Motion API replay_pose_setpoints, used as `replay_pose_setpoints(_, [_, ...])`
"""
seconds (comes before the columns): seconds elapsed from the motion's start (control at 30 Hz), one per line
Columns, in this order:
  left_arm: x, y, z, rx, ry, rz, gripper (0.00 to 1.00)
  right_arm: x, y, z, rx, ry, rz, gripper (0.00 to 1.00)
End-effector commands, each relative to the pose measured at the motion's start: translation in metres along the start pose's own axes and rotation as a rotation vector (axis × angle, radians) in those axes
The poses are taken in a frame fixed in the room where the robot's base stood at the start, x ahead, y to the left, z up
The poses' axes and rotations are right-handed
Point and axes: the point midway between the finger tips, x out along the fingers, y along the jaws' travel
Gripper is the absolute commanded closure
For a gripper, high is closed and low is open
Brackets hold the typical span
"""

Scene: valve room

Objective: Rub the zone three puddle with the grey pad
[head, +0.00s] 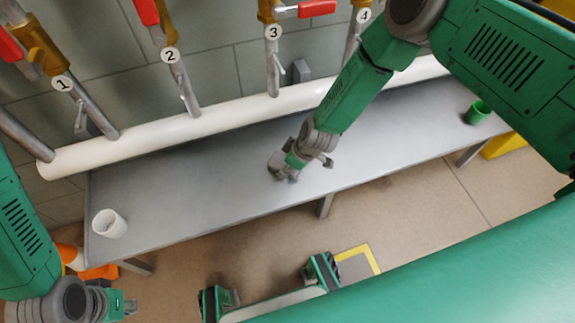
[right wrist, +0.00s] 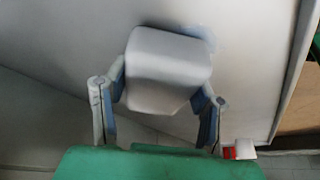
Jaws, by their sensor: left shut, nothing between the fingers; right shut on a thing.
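The grey pad (right wrist: 166,68) is between the two fingers of my right gripper (right wrist: 163,104) in the right wrist view. In the head view my right gripper (head: 299,160) is low over the middle of the grey bench, shut on the pad (head: 279,163), roughly below the pipe labelled 3 (head: 272,32). Whether the pad touches the bench is hard to tell. A faint bluish patch (right wrist: 207,38), perhaps the puddle, shows beside the pad's far right corner; the pad may hide more. My left gripper (head: 124,305) is shut and empty at the lower left, off the bench.
A white cup (head: 109,224) stands at the left end of the bench (head: 190,185); a green cup (head: 478,112) stands at the right end. A white pipe (head: 150,134) runs along the back, below several red-handled valves. The bench between left cup and pad is clear.

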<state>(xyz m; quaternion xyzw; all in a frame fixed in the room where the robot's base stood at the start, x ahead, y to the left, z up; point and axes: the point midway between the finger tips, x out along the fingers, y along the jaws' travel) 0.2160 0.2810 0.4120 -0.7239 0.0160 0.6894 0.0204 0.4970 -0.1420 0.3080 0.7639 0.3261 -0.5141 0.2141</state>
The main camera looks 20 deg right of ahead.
Motion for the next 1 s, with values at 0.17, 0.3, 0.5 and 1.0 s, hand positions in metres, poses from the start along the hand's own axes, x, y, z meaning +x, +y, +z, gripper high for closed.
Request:
replay_pose_setpoints(0.17, [-0.017,0.000,-0.001,0.000,0.000,0.000,1.00,-0.019,0.000,-0.008,-0.003,0.001,0.001,0.96])
replay_pose_setpoints(0.3, [-0.028,0.000,-0.002,0.000,0.000,0.000,1.00,-0.032,0.000,-0.014,-0.002,0.001,0.000,0.96])
replay_pose_setpoints(0.5, [-0.043,0.000,-0.002,0.000,0.000,0.000,1.00,-0.050,0.000,-0.021,-0.002,0.001,0.001,0.96])
replay_pose_setpoints(1.0, [-0.050,0.000,-0.003,0.000,0.000,0.000,1.00,-0.058,-0.001,-0.024,-0.002,0.001,0.000,0.96])
